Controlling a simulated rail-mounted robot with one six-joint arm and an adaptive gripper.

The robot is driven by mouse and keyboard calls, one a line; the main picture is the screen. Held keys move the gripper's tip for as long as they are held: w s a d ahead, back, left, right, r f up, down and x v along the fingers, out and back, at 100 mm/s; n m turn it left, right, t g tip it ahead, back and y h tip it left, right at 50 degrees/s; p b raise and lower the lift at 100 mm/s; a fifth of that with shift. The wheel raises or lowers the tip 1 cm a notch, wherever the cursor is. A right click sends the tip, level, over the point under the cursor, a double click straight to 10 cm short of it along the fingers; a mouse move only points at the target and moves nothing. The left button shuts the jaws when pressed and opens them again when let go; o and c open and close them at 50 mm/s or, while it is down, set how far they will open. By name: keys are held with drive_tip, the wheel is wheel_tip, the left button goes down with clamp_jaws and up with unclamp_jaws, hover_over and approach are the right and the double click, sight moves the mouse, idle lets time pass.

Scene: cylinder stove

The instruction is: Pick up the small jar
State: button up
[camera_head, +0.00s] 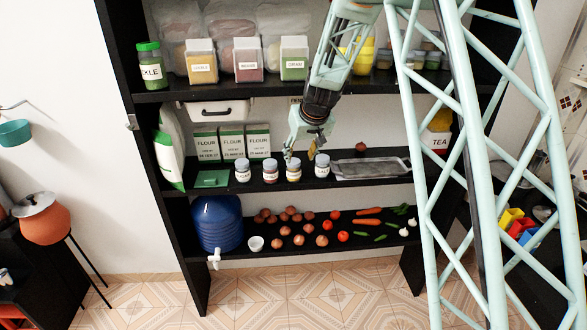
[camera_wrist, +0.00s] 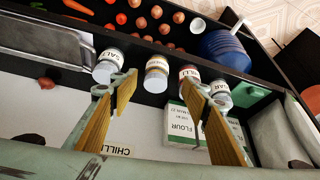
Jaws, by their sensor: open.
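Several small jars with grey lids and white labels stand in a row on the middle shelf. In the head view they are the leftmost jar (camera_head: 242,170), second jar (camera_head: 270,171), third jar (camera_head: 293,171) and rightmost jar (camera_head: 322,166). My gripper (camera_head: 301,155) is open and empty just above and behind the third and rightmost jars. In the wrist view, which is upside down, my gripper's (camera_wrist: 160,85) wooden-coloured fingers are spread. The third jar (camera_wrist: 156,74) appears beyond the gap between them, apart from both. Which jar the task means cannot be told.
Flour boxes (camera_head: 231,143) stand behind the jars. A metal grater-like tray (camera_head: 371,168) lies right of them and a green box (camera_head: 212,179) left. The upper shelf (camera_head: 225,84) is overhead. Vegetables and a blue water container (camera_head: 216,222) are on the shelf below.

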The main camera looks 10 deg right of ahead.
sight(295, 167)
drive_tip(key=w+f+p, duration=0.1)
drive_tip(key=w+f, duration=0.1)
drive_tip(key=w, duration=0.1)
drive_tip(key=shift+a+f, duration=0.1)
drive_tip(key=shift+f, duration=0.15)
drive_tip(key=shift+x, duration=3.5)
drive_tip(key=shift+w+f, duration=0.35)
drive_tip(key=shift+f, duration=0.3)
drive_tip(key=shift+p+x, duration=0.5)
drive_tip(key=shift+x, duration=2.1)
drive_tip(key=shift+w+r, duration=0.1)
drive_tip(key=shift+w, duration=0.1)
